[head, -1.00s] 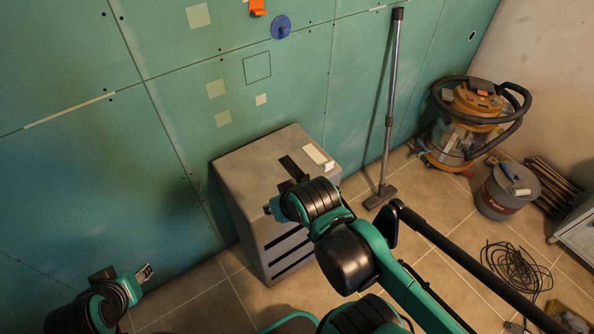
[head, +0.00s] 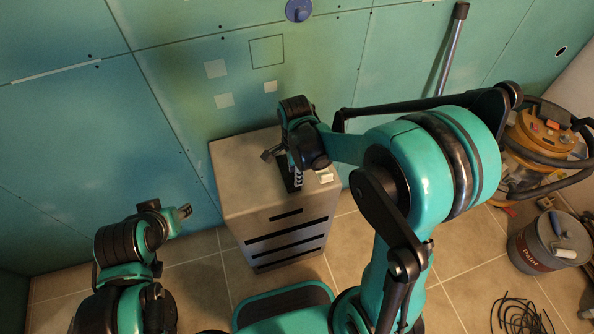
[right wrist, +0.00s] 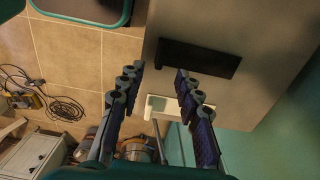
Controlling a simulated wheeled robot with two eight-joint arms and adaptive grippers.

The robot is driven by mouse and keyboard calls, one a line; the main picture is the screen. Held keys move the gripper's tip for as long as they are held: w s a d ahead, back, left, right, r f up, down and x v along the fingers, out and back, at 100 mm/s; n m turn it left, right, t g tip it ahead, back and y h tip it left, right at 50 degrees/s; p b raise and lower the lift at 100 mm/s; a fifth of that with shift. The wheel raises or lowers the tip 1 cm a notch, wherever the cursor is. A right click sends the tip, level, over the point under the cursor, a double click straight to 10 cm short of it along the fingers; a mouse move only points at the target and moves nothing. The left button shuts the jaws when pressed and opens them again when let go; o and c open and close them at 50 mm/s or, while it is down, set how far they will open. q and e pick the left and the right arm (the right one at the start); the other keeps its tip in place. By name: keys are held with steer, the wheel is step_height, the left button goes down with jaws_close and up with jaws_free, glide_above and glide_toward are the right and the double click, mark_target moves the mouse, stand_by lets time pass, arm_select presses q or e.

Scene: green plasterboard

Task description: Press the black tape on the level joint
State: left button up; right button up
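The black tape (right wrist: 200,58) looks like a flat dark strip on the grey cabinet top in the right wrist view. In the head view the black tape (head: 286,178) is partly hidden by my right gripper (head: 282,165). That gripper is above the cabinet top; in the right wrist view the right gripper (right wrist: 158,72) has its fingers apart, with nothing between them. The strip lies beyond the right-hand finger. The level joint (head: 180,42) runs across the green wall, with a pale strip along its left part. My left gripper (head: 184,212) hangs empty at lower left; its finger gap is unclear.
The grey cabinet (head: 240,190) stands near the wall. A white piece (head: 326,177) lies on its top. A vacuum cleaner (head: 545,140) and paint bucket (head: 550,243) stand at right. A blue disc (head: 298,10) is on the wall. Floor left of the cabinet is clear.

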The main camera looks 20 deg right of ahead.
step_height(320, 180, down, 2)
steer(key=shift+a+f+b, duration=0.1)
steer(key=shift+b, duration=0.3)
steer(key=f+b, duration=0.2)
steer(key=f, duration=0.3)
steer(key=shift+d+b, duration=0.2)
steer(key=shift+b, duration=0.1)
steer(key=shift+r, duration=0.1)
jaws_close()
